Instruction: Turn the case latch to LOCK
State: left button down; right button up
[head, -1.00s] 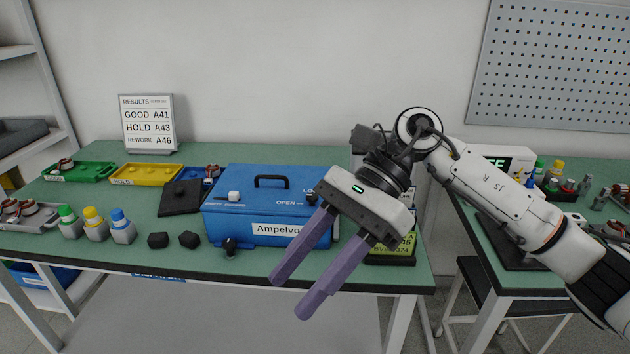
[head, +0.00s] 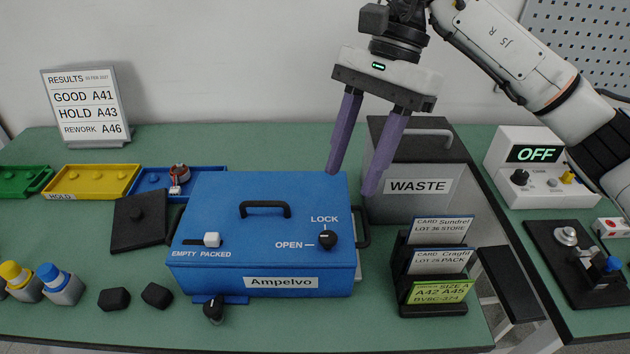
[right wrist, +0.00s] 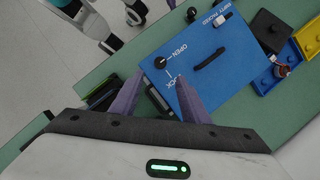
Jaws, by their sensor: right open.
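The blue case (head: 215,210), labelled Ampelvo, sits closed on the green bench. Its latch is a small black knob (head: 327,240) on the lid's right side, with LOCK printed above it and OPEN to its left. The latch knob also shows in the right wrist view (right wrist: 160,62), just beyond the fingertips. My right gripper (head: 352,182) is open and empty, fingers pointing down, above the case's back right corner, apart from the knob. It also frames the case edge in the wrist view (right wrist: 160,78). My left gripper is not in view.
A grey WASTE bin (head: 418,186) stands behind right of the case. A card rack (head: 432,305) stands to its right. A white EMPTY/PACKED slider (head: 212,240) and a black handle (head: 265,208) rise from the lid. A black knobbed piece (head: 213,309) is at the case front.

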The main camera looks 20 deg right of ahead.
aim_at(328, 236)
jog(key=p+x, duration=0.1)
jog(key=x, duration=0.8)
jog(key=shift+s+r, duration=0.1)
jog(key=shift+a+f, duration=0.15)
jog(key=shift+f, duration=0.4)
jog(key=c, duration=1.1)
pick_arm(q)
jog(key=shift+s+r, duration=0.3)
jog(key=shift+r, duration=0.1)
pick_arm(e)
grip_shut()
